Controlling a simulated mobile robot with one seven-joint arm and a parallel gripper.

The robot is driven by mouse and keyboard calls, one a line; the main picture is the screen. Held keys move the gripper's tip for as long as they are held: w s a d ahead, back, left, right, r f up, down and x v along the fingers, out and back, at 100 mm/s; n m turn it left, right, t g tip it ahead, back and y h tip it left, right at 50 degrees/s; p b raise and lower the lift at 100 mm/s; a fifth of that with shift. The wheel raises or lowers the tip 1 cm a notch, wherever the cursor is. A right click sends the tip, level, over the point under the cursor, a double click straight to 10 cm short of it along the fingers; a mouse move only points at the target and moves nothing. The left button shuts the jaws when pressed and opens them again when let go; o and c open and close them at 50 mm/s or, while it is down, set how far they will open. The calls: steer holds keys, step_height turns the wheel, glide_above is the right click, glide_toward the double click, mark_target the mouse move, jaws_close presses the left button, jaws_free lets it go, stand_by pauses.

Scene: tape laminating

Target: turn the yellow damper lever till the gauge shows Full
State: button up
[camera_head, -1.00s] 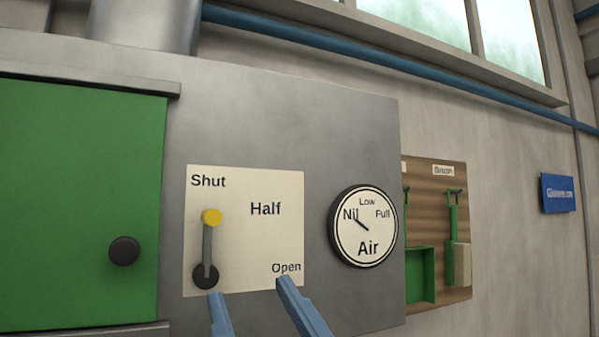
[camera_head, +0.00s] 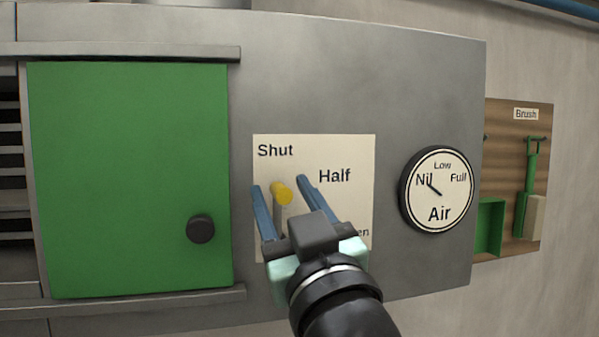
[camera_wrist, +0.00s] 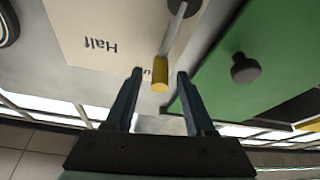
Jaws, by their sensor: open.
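The damper lever has a grey arm and a yellow knob (camera_head: 282,192). It points up toward the word Shut on the cream plate (camera_head: 350,150). The round air gauge (camera_head: 438,190) has its needle at Nil. My gripper (camera_head: 279,182) is open, its two blue fingers on either side of the yellow knob in the head view. In the wrist view the knob (camera_wrist: 160,76) shows between the fingertips, with gaps on both sides. I cannot tell how deep the fingers reach. My gripper hides the lever's pivot and part of the word Open in the head view.
A green door (camera_head: 130,180) with a black knob (camera_head: 201,229) is left of the plate, on the grey metal casing (camera_head: 360,80). A wooden board (camera_head: 510,120) with a green brush (camera_head: 530,190) hangs to the right. The casing between plate and gauge is clear.

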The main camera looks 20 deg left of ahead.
steer(key=shift+w+a+r, duration=0.15)
steer(key=shift+w+a, duration=0.1)
steer(key=shift+w, duration=0.1)
steer(key=shift+c, duration=0.2)
jaws_close()
stand_by(1.0)
